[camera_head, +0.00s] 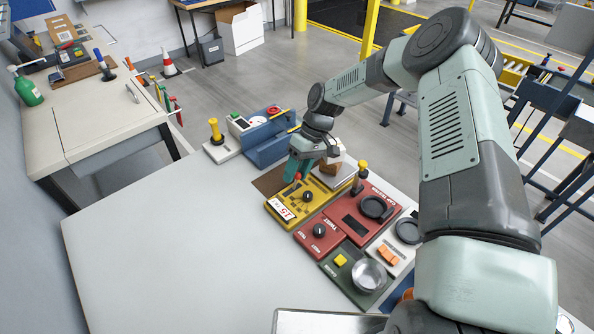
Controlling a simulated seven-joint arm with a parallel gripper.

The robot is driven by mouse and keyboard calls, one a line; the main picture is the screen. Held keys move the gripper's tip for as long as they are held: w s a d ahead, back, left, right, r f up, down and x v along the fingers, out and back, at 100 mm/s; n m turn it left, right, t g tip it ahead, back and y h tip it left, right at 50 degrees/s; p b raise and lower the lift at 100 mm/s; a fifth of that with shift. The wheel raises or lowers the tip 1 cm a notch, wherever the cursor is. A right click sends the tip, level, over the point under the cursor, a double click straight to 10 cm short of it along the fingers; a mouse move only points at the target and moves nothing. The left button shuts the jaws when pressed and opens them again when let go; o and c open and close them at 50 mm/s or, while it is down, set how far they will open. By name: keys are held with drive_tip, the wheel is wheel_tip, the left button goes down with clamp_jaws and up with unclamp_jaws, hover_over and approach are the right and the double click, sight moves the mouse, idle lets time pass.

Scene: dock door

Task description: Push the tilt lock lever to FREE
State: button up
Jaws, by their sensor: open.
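My gripper (297,172) is open and points down over the far end of the yellow panel (279,208), which has dark controls and a white display. A small red-orange spot shows at the fingertips; I cannot tell whether it belongs to a control. No label that reads tilt lock or FREE is legible. Two upright levers with yellow knobs show: one on a pale base (214,129) at the far left of the row, and one (361,171) on the red panel, right of my gripper. I cannot tell which is the tilt lock lever. My gripper touches neither.
The red panel (345,215) carries black knobs. A blue box (268,150) stands behind my gripper. The grey tabletop (180,255) at left is clear.

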drive_tip(key=v, duration=1.1)
drive_tip(key=s+d+r+m+t+h, duration=0.1)
drive_tip(key=s+d+r+t+h, duration=0.15)
drive_tip(key=s+r, duration=0.6)
drive_tip(key=s+d+r+m+t+h, duration=0.2)
drive_tip(key=s+d+r, duration=0.1)
drive_tip(key=r, duration=1.1)
drive_tip(key=s+d+r+m+t, duration=0.2)
drive_tip(key=s+d+r, duration=0.1)
drive_tip(key=s, duration=0.7)
drive_tip(key=s+d+r+m+t, duration=0.3)
drive_tip(key=s, duration=0.7)
drive_tip(key=shift+s+m+y, duration=0.3)
drive_tip(key=shift+s+y, duration=0.05)
drive_tip(key=shift+s, duration=0.05)
drive_tip(key=shift+d+r, duration=0.1)
drive_tip(key=shift+r, duration=0.05)
